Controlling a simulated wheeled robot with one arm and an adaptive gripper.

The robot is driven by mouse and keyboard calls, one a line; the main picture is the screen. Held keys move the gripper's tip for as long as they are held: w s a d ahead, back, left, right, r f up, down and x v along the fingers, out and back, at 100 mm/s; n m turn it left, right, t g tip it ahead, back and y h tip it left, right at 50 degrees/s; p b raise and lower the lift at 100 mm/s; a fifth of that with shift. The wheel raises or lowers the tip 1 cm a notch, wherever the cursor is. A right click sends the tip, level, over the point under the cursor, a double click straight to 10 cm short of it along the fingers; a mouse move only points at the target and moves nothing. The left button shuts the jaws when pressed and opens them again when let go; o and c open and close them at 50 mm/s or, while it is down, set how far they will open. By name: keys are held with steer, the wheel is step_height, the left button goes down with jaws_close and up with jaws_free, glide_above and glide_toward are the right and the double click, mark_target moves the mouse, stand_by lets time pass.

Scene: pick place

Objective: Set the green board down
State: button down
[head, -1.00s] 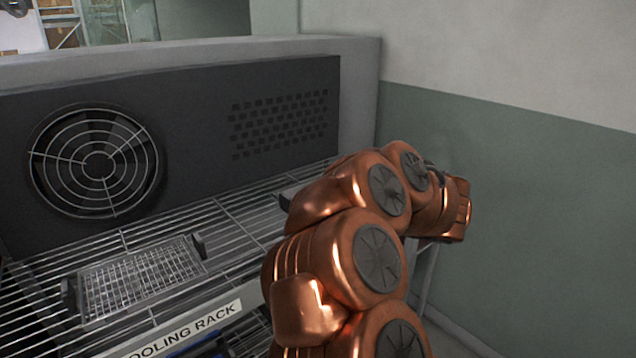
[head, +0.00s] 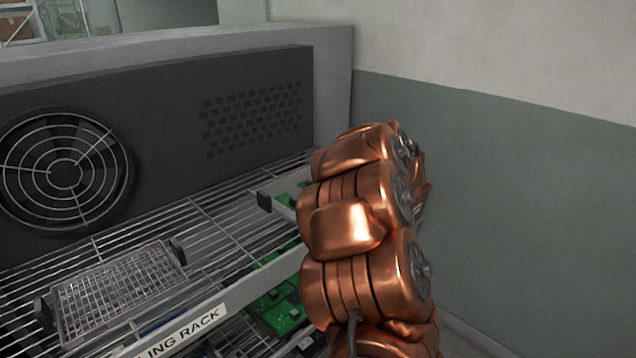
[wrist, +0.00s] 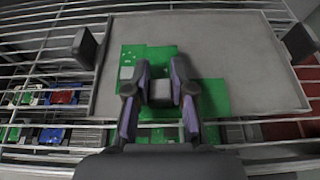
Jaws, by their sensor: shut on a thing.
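In the wrist view the green board (wrist: 213,98) lies over a flat grey tray (wrist: 240,50). My gripper (wrist: 160,78) is shut on the board, with a grey block showing between its fingers. The fingers hide the middle of the board. Whether the board touches the tray cannot be told. In the head view a bit of green shows at the tray (head: 262,199) on the rack's right side. My arm hides my gripper there.
The wire cooling rack (head: 215,235) carries an empty mesh tray (head: 120,290) at left. A dark fan panel (head: 165,130) stands behind the rack, and a wall (head: 520,200) is at right. Other green boards (head: 280,305) show lower down, below the rack's front edge.

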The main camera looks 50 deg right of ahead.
steer(key=shift+w+d+f+p, duration=0.15)
steer(key=shift+w+d+p, duration=0.35)
steer(key=shift+w+d, duration=0.7)
steer(key=shift+w+d+f+p, duration=0.1)
steer(key=shift+w+d+p, duration=0.35)
steer(key=shift+w+d, duration=0.7)
steer(key=shift+s+d+f, duration=0.1)
steer(key=shift+d+f, duration=0.05)
steer(key=shift+f, duration=0.2)
steer(key=shift+f+p, duration=0.45)
steer(key=shift+f, duration=1.05)
steer(key=shift+f+b, duration=0.15)
steer(key=shift+b, duration=0.15)
steer(key=c, duration=1)
jaws_free()
